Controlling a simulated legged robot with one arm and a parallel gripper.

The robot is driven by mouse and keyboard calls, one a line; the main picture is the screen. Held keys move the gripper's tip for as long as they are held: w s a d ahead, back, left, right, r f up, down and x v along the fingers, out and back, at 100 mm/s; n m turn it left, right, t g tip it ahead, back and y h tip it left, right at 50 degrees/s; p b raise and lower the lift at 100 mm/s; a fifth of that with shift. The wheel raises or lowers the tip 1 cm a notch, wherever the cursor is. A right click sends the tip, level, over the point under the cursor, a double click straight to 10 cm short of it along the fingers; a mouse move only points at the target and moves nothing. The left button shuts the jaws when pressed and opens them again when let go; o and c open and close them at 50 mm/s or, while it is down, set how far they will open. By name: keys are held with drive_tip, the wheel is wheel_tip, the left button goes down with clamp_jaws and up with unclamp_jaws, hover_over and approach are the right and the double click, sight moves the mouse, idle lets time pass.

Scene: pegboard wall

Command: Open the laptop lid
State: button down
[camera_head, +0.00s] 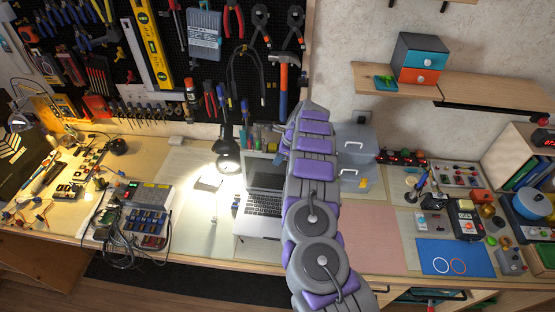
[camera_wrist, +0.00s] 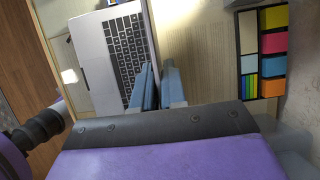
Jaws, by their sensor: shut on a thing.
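The silver laptop (camera_head: 258,206) sits on the workbench with its keyboard showing and its lid (camera_head: 265,174) raised, the dark screen partly hidden behind my arm. In the wrist view the laptop's keyboard base (camera_wrist: 97,50) is at upper left. My gripper (camera_wrist: 160,72) is at the right side of the keyboard in that view, its blue-grey fingers close together and shut on the lid, which is seen nearly edge-on. The exact contact is hard to see. In the head view my arm hides the gripper.
A lit desk lamp (camera_head: 228,150) stands just left of the laptop. A grey drawer box (camera_head: 354,150) is behind my arm to the right. The wrist view shows a tray of coloured notes (camera_wrist: 262,50). A pink mat (camera_head: 378,240) lies clear to the right.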

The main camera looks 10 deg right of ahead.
drive_tip(key=shift+w+d+f, duration=0.25)
drive_tip(key=shift+w+d, duration=0.15)
drive_tip(key=shift+w, duration=0.3)
drive_tip(key=c, duration=1.3)
unclamp_jaws()
drive_tip(key=shift+w+f, duration=0.1)
drive_tip(key=shift+w, duration=0.1)
drive_tip(key=shift+s+r, duration=0.1)
drive_tip(key=shift+r, duration=0.15)
drive_tip(key=v, duration=1.7)
drive_tip(key=shift+d+p, duration=0.15)
drive_tip(key=shift+p, duration=0.2)
